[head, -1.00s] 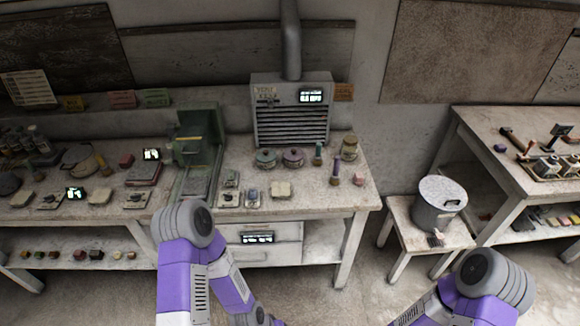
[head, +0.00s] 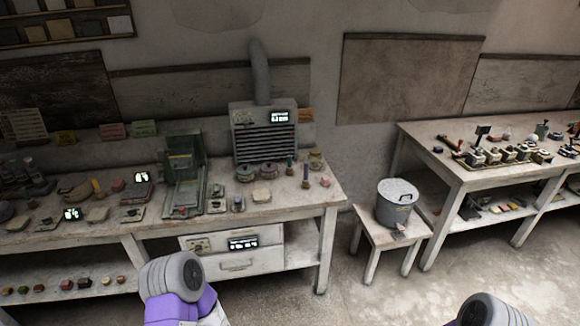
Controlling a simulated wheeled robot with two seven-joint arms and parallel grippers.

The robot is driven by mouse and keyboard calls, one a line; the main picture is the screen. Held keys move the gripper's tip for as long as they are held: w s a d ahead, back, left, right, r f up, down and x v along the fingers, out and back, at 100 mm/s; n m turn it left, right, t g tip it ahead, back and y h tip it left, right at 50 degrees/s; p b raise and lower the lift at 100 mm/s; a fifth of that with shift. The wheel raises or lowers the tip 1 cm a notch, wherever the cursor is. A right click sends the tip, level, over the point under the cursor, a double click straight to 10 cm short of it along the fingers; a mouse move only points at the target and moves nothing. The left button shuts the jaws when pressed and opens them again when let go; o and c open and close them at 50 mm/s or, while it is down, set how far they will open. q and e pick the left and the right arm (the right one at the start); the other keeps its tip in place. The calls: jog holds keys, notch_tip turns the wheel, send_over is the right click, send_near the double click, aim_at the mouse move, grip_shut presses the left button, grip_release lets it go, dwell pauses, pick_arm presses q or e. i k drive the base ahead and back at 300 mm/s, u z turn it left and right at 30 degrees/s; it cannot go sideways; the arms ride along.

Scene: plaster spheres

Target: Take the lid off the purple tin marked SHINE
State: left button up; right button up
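A small round purple tin (head: 268,170) with a knobbed lid on top stands on the workbench in the head view, in front of the grey vented unit. It is too small for any marking to be read. A similar greenish round tin (head: 247,171) stands just left of it. Neither of my grippers shows; only parts of my two arms appear at the bottom edge, well short of the tins.
The workbench (head: 330,192) also holds a green press (head: 184,172), a grey vented unit (head: 264,133) and small blocks. A stool (head: 372,232) carries a metal pot (head: 396,203). A second bench (head: 425,150) stands right.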

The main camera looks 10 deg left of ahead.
aim_at(268, 168)
jog(key=z, duration=0.75)
jog(key=i, duration=1.85)
jog(key=u, duration=0.75)
